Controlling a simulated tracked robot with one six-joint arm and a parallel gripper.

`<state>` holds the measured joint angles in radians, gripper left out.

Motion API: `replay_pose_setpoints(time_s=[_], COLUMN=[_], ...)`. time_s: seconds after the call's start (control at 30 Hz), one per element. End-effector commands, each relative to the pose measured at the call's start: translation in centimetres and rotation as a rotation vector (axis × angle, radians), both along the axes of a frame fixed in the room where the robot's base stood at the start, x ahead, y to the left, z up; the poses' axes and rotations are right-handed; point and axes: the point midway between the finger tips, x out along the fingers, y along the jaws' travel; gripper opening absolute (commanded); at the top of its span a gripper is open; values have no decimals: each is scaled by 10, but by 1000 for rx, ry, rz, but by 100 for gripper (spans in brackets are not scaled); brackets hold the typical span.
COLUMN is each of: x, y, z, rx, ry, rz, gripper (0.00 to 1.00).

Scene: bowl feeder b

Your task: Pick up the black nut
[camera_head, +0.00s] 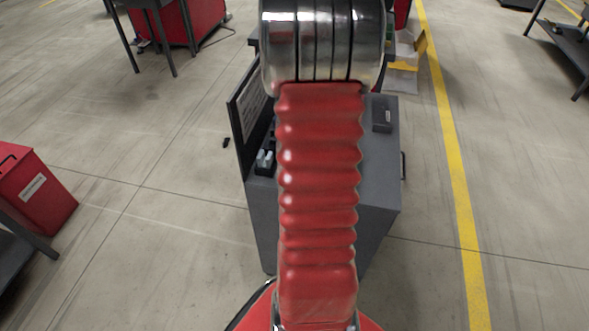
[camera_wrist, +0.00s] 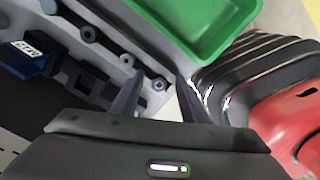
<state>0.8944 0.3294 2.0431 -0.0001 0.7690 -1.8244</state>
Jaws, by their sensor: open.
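In the wrist view, several small dark round pieces form a slanting row on a light grey surface. In the head view my own red arm hides the gripper and most of the work top.
A green bin (camera_wrist: 235,50) lies close beyond the fingers. A blue labelled block (camera_wrist: 28,58) and dark blocks (camera_wrist: 80,85) are at left. In the head view, the grey cabinet (camera_head: 385,190) has an upright dark panel (camera_head: 245,110); a red bin (camera_head: 35,190) stands left.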

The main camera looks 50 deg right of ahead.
Motion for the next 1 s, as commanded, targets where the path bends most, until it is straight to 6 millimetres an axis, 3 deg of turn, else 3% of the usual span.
replay_pose_setpoints(time_s=[0.1,0.67,1.0], x=[0,0,1], y=[0,0,0], z=[0,0,2], rx=[0,0,-1], ry=[0,0,-1], rz=[0,1,1], gripper=[39,0,0])
